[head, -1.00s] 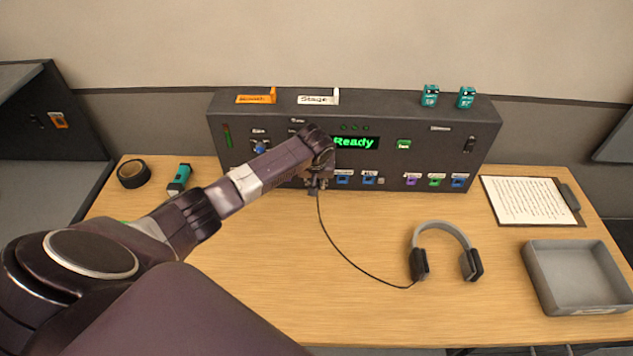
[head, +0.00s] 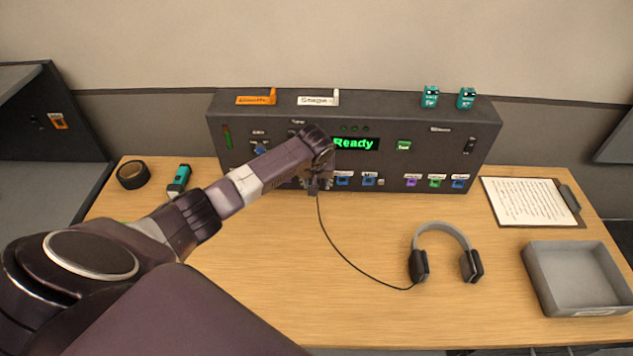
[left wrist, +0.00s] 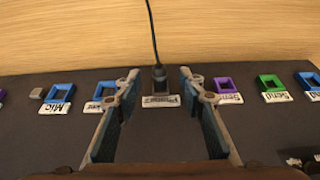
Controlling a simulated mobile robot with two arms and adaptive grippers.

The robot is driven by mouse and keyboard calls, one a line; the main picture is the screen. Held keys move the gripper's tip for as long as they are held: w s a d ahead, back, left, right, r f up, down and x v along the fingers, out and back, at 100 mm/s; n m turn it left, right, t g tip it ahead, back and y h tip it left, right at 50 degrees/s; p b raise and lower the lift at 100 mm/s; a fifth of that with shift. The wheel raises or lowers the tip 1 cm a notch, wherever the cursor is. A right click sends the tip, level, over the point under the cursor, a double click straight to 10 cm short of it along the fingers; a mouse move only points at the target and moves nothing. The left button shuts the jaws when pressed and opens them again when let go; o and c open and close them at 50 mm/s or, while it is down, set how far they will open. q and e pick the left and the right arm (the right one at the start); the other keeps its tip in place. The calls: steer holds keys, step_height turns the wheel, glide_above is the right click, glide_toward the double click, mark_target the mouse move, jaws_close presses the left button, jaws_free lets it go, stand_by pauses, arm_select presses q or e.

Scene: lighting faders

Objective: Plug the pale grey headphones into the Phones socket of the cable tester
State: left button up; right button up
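The pale grey headphones (head: 443,230) lie on the table right of centre, with dark ear pads. Their thin black cable (head: 347,260) runs to the cable tester (head: 235,110), the dark box at the back. My left gripper (head: 316,184) is at the lower front of the tester. In the left wrist view its two fingers (left wrist: 160,88) are open, one on each side of the dark plug (left wrist: 158,74), with gaps between. The plug stands at the socket by the Phones label (left wrist: 160,101); its tip is hidden, so depth cannot be told. My right gripper is out of view.
Blue sockets, one labelled Mic (left wrist: 60,92), and a purple socket (left wrist: 224,84) flank the plug. The tester's display (head: 354,143) reads Ready. A clipboard (head: 530,201) and a grey tray (head: 574,300) are at right; tape (head: 132,175) and a teal tool (head: 179,180) at left.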

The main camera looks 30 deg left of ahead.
arm_select(q)
steer(key=v, duration=1.2)
